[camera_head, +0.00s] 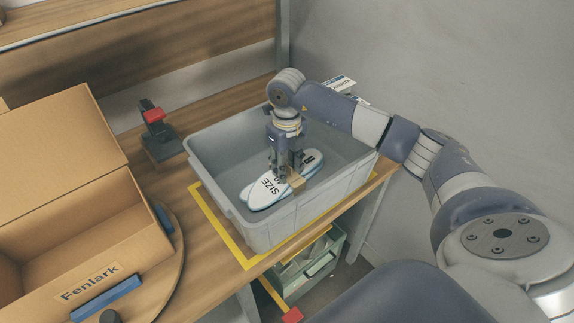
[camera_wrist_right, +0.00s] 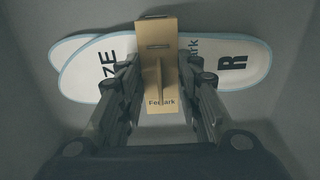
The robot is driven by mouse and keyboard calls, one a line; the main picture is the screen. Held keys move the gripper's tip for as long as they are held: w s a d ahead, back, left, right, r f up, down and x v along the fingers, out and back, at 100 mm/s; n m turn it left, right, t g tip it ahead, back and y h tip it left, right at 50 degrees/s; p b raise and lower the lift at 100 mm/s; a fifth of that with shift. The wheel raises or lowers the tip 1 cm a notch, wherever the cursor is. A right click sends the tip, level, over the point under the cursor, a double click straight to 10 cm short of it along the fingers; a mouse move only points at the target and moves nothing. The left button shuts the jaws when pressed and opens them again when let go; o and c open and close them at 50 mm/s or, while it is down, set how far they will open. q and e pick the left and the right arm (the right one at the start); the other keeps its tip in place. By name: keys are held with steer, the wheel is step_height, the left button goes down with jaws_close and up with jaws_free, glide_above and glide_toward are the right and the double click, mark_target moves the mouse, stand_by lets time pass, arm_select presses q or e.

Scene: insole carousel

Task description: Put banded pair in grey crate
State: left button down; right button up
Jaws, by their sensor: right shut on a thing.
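The banded pair (camera_head: 268,189) is two white insoles with blue edges, stacked slightly fanned, with a tan card band around the middle. It is inside the grey crate (camera_head: 267,231), low down near the front wall. My right gripper (camera_head: 287,172) reaches down into the crate and is shut on the pair at the band. In the right wrist view the pair (camera_wrist_right: 232,66) shows an "R" and part of "SIZE", and the band (camera_wrist_right: 158,40) sits between my right fingers (camera_wrist_right: 160,80). Whether the pair touches the crate floor is hard to tell. My left gripper is not in view.
A yellow outline (camera_head: 222,233) on the wooden table surrounds the crate. An open cardboard box (camera_head: 130,243) marked Fenlark stands on a round board at left. A dark device with a red top (camera_head: 155,117) stands behind. A greenish bin (camera_head: 318,262) is below the table.

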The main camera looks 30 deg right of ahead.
steer(key=o, duration=1)
step_height(320, 180, up, 12)
steer(key=b, duration=0.2)
